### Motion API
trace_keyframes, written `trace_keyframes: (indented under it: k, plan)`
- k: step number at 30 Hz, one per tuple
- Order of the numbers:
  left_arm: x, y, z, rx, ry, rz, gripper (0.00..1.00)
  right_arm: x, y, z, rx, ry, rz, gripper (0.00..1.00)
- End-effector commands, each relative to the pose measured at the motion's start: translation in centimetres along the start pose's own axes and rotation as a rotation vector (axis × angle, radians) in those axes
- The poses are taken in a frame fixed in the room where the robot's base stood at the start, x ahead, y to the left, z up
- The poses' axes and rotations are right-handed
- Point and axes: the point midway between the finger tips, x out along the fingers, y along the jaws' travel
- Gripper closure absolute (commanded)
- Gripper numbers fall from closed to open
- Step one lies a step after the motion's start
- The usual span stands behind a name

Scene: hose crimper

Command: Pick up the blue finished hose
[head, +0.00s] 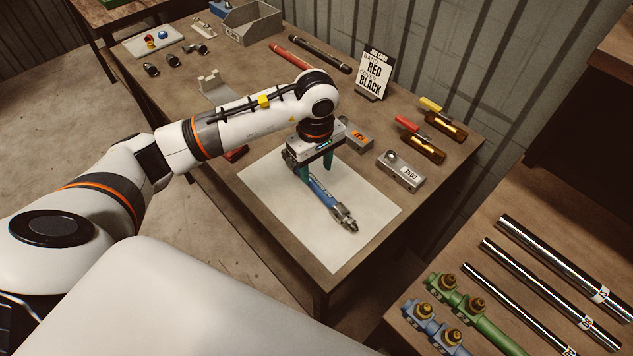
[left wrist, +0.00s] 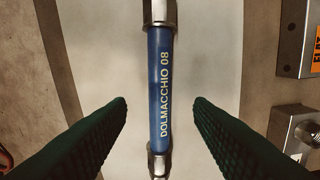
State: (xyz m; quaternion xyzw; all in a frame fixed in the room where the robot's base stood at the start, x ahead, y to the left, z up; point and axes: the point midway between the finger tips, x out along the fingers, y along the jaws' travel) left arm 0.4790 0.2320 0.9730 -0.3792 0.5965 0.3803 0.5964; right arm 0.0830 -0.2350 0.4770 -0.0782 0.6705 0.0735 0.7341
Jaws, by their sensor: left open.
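The blue finished hose (head: 321,192) lies on a white sheet (head: 370,225) on the workbench, with metal fittings at its ends. In the left wrist view the hose (left wrist: 160,88) runs top to bottom and reads "DOLMACCHIO 08". My left gripper (head: 315,172) is over the hose. Its two green fingers are open, one on each side of the hose, with a gap on both sides in the left wrist view (left wrist: 160,108). The gripper hides part of the hose in the head view. My right gripper is in neither view.
Chrome tubes (head: 550,262) lie on the right-hand bench.

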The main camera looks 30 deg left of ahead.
Motion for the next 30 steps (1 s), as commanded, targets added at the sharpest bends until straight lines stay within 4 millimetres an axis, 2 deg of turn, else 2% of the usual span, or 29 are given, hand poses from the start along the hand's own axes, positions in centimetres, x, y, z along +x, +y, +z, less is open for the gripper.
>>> trace_keyframes:
  k: [5,8,12,21,30]
  plan:
    - [1.3,0.1,-0.2,-0.001,0.003,0.003,0.53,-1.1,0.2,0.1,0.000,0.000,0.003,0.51]
    - [2.9,0.2,-0.3,-0.001,0.005,0.005,0.53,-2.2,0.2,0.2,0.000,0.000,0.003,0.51]
    - [4.8,0.1,-0.2,-0.001,0.003,0.001,0.53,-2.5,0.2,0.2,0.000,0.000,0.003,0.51]
    - [5.5,0.1,-0.2,0.000,0.001,-0.001,0.53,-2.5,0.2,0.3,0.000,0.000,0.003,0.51]
    - [5.5,0.1,-0.2,0.000,0.001,-0.001,1.00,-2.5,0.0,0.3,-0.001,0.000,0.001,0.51]
